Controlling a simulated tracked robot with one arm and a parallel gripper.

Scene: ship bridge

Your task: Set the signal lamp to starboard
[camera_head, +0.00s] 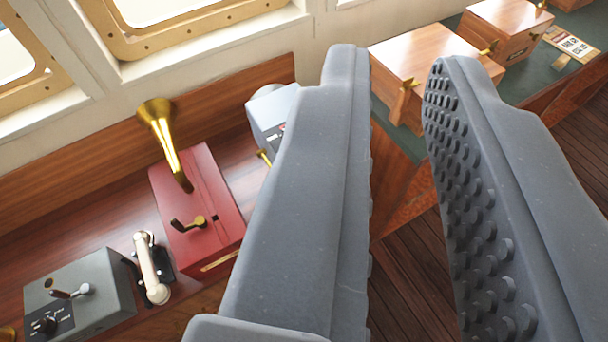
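My gripper (396,68) is open and empty. Its two grey fingers reach up through the middle and right of the picture, with studded pads on the inner side. A pale grey device (270,108) with a rounded top stands on the wooden console, left of the left finger, which hides part of it. It may be the signal lamp, but I cannot tell for sure. A small brass handle (264,157) shows at its lower front. A grey box (82,292) with a lever and a dark knob panel stands at the lower left. No lamp setting is readable.
A red box (207,232) with a brass horn and crank stands on the console, with a white handset (152,268) beside it. Wooden boxes (418,62) sit on a green-topped surface behind the fingers. Brass-framed windows line the wall. Dark plank floor (412,280) shows between the fingers.

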